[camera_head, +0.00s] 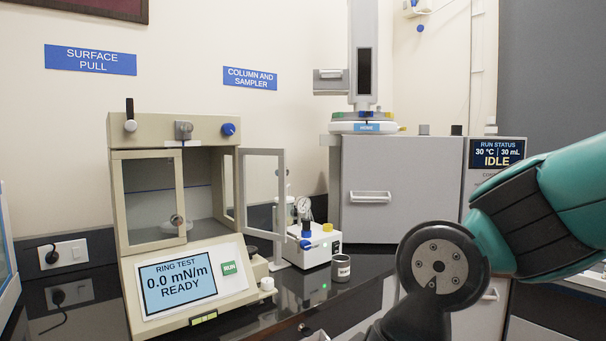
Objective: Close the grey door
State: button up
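A beige ring-test instrument (182,128) stands on the dark bench at the left, its screen reading 0.0 mN/m READY. A grey-framed clear door (281,206) stands swung open at the right side of its glass chamber. The chamber's front pane (148,198) is beige-framed and has a small round knob. A second grey door (402,205), solid with a white bar handle (370,197), fronts the larger cabinet at centre right and looks shut. My arm crosses the right side and leaves the picture at the bottom. My gripper is not in view.
A small white unit (320,248) with a gauge and blue knobs stands beside the open clear door, with a dark cup (341,268) in front of it. A white sampler (362,125) sits on the larger cabinet. Glossy bench is bare in front of the cup.

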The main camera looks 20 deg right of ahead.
aim_at(283, 172)
jog(key=z, duration=1.15)
jog(key=i, duration=1.3)
jog(key=u, duration=0.65)
